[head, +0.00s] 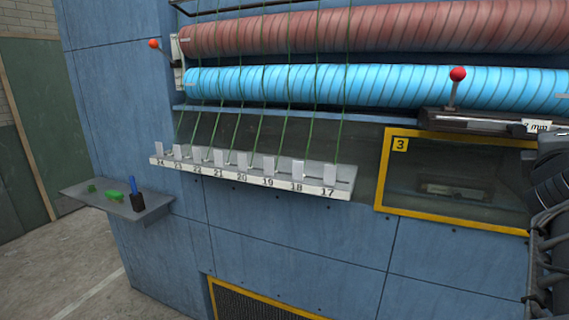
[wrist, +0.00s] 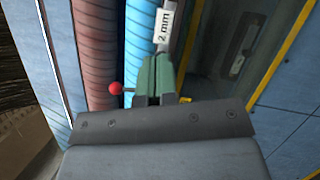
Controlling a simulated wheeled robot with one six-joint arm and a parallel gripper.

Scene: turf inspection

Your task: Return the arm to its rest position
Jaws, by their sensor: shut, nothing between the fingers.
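My gripper (wrist: 155,72) shows in the wrist view with its two green-padded fingers together and nothing between them. The fingers point toward the machine front, near the blue roller and the "2 mm" label (wrist: 166,26). A red ball knob (wrist: 116,88) shows just left of the fingers, and I cannot tell its distance from them. In the head view my arm (head: 550,210) shows only in part at the right edge, and the gripper is not visible there.
A brown-red roller (head: 370,30) and a blue roller (head: 330,86) run across the machine, with green strands down to a numbered white rail (head: 255,178). A red-knobbed lever (head: 457,75) stands upright beside the yellow-framed window (head: 455,180). A small shelf (head: 116,204) juts out at left.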

